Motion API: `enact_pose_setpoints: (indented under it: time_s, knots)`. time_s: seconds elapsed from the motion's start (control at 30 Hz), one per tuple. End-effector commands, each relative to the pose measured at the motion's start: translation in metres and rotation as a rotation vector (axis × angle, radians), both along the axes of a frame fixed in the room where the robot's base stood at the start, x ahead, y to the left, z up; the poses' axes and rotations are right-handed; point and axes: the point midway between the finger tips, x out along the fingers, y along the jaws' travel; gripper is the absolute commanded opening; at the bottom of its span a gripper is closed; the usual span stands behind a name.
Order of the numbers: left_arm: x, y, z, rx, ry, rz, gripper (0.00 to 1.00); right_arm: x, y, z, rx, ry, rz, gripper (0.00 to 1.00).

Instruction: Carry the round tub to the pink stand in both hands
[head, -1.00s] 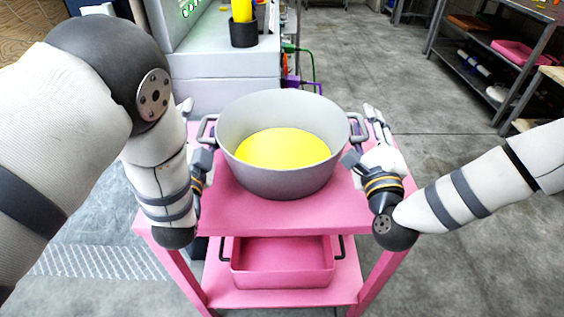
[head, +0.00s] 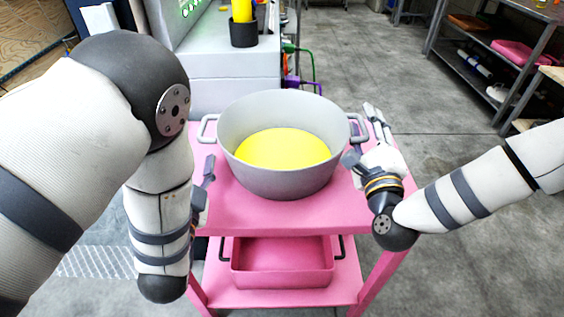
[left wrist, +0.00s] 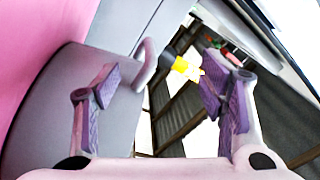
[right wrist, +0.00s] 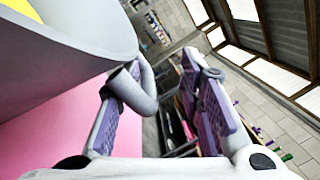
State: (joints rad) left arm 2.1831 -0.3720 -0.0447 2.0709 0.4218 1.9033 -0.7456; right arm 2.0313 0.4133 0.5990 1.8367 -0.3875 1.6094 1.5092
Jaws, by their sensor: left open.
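The round tub (head: 275,182) is grey with a yellow inside and stands upright on the top of the pink stand (head: 225,215). Its left handle (head: 207,128) is free in the head view and shows ahead of my left fingers in the left wrist view (left wrist: 147,62). My left gripper (left wrist: 160,75) is open and empty, back from that handle; its arm partly hides it in the head view. My right gripper (head: 362,150) is at the right handle (head: 357,128). In the right wrist view the handle (right wrist: 142,92) lies between its spread fingers, closer to the left one.
A pink tray (head: 282,275) with dark handles sits on the stand's lower shelf. A grey machine (head: 222,75) with a dark cup (head: 244,35) stands behind at left. A metal shelf (head: 490,65) is at far right. Floor to the right is clear.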

Motion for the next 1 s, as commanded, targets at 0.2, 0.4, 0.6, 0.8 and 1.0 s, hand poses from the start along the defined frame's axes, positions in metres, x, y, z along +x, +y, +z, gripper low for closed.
enact_pose_setpoints:
  time_s: [0.2, 0.4, 0.6, 0.8, 1.0]
  knots:
    - [0.0, 0.0, 0.0, 0.0, 0.0, 0.0, 0.65, 0.0, 0.0, 0.0, 0.0, -0.001, -0.001, 0.65]
    - [0.0, 0.0, 0.0, 0.0, 0.0, 0.0, 0.65, -0.001, 0.0, 0.0, 0.0, 0.001, 0.001, 0.65]
    - [0.0, 0.0, 0.0, 0.0, 0.0, 0.0, 0.65, -0.038, -0.001, -0.007, 0.001, 0.006, 0.002, 0.65]
    - [0.0, 0.0, 0.0, 0.0, 0.0, 0.0, 0.65, -0.091, -0.003, -0.014, 0.001, 0.005, 0.001, 0.65]
    - [0.0, 0.0, 0.0, 0.0, 0.0, 0.0, 0.65, -0.117, -0.004, -0.016, 0.0, 0.001, 0.001, 0.65]
